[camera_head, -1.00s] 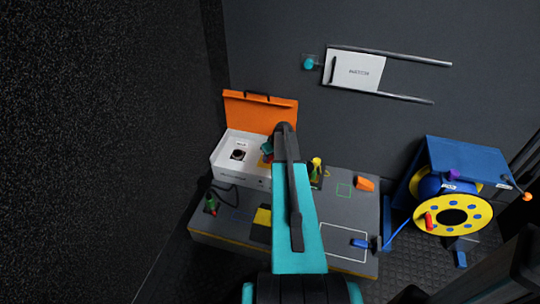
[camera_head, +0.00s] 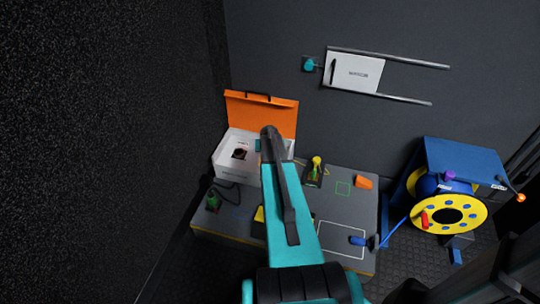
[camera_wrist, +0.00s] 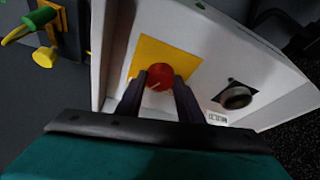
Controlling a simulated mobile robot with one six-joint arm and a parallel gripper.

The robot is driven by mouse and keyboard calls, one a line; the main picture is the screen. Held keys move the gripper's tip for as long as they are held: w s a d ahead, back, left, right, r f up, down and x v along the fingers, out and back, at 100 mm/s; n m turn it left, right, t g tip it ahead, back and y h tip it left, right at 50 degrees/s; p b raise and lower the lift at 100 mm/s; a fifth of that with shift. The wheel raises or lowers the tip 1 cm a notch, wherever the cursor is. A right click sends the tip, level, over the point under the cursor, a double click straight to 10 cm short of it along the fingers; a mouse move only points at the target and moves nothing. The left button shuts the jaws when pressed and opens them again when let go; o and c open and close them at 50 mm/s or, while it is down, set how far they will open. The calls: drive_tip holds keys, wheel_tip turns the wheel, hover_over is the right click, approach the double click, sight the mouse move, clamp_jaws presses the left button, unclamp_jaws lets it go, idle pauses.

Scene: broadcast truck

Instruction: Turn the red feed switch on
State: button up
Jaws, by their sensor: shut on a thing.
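The red feed switch (camera_wrist: 160,77) is a round red knob on a yellow plate (camera_wrist: 147,58) inside the white box, seen in the wrist view. A pale mark shows on its lower edge. My gripper (camera_wrist: 160,84) is shut on the knob, with one dark finger on each side of it. In the head view, the white box (camera_head: 226,163) stands with its orange lid (camera_head: 262,113) raised. My arm hides the knob and most of the gripper there.
A dark round fitting (camera_wrist: 236,97) sits beside the yellow plate. A yellow cable reel (camera_head: 434,214) stands at the right.

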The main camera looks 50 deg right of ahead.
drive_tip(key=shift+m+g+h, duration=0.3)
drive_tip(key=shift+m+g, duration=0.1)
drive_tip(key=shift+m, duration=1)
drive_tip(key=o, duration=1.1)
drive_tip(key=shift+c, duration=0.2)
drive_tip(key=shift+r, duration=0.1)
drive_tip(key=p+v, duration=0.2)
drive_tip(key=v, duration=1.1)
drive_tip(key=shift+a+r, duration=0.25)
